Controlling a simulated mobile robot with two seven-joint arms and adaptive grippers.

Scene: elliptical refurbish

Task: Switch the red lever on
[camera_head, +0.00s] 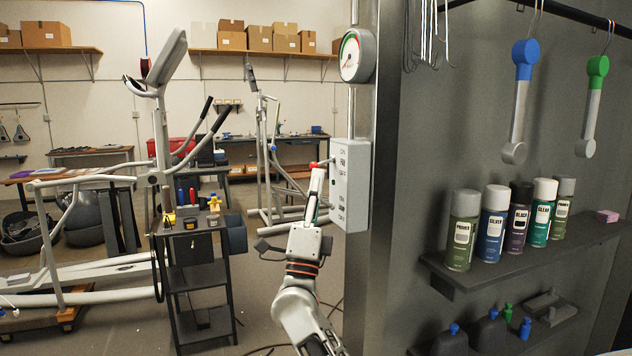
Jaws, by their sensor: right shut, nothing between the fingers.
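A light grey control box (352,186) with ON and OFF labels is mounted on the side of the dark metal pillar. The red lever (322,163) sticks out to the left from the upper part of the box, roughly level. My right gripper (317,174) points upward with its fingers shut and empty. Its fingertips are just below the red lever's end, at or very near it; I cannot tell whether they touch. My left gripper is not in view.
A round gauge (350,55) is above the box. To the right, spray cans (492,222) stand on a dark shelf (480,278), with blue and green-headed tools (520,100) hanging above. A tool cart (203,290) and exercise machines stand at left.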

